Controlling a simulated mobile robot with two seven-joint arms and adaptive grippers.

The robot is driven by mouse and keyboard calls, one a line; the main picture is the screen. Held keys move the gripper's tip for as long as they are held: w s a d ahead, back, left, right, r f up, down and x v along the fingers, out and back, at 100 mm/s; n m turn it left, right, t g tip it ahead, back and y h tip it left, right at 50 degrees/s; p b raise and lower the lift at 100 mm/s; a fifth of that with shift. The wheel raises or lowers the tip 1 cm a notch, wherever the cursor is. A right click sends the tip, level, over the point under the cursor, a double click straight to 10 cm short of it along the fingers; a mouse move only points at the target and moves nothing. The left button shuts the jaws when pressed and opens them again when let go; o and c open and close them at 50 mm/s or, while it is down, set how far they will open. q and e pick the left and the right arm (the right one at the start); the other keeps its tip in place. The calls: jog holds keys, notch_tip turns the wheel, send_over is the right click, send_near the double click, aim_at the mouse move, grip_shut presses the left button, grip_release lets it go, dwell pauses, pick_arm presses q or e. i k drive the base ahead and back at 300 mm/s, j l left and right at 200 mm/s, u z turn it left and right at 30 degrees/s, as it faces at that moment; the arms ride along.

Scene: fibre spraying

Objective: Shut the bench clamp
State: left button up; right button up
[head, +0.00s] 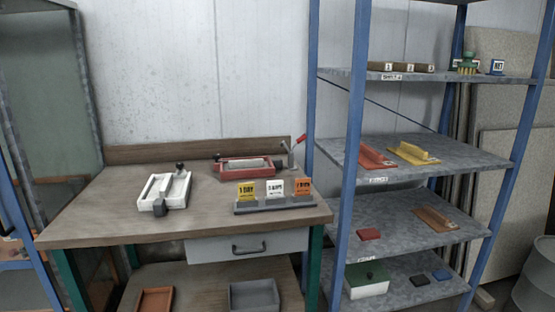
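The wooden workbench (95,205) stands at the left. What looks like the bench clamp (290,160) is small and grey, at the bench's back right corner, with a red-tipped lever (300,139) tilted up to the right. A red mould (232,174) with a grey filling lies just left of it. It is too small to tell whether the clamp touches the mould. Neither of my grippers is in view.
A white mould (150,199) lies on the bench's left part. A grey card stand (262,208) with yellow, white and orange cards is at the front right. A blue-post shelf rack (352,130) stands close to the right. The bench's front left is clear.

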aim_at(301, 139)
jog(key=i+z, duration=0.15)
jog(key=i, duration=0.65)
jog(key=i+j+z, duration=0.1)
jog(key=i, duration=0.7)
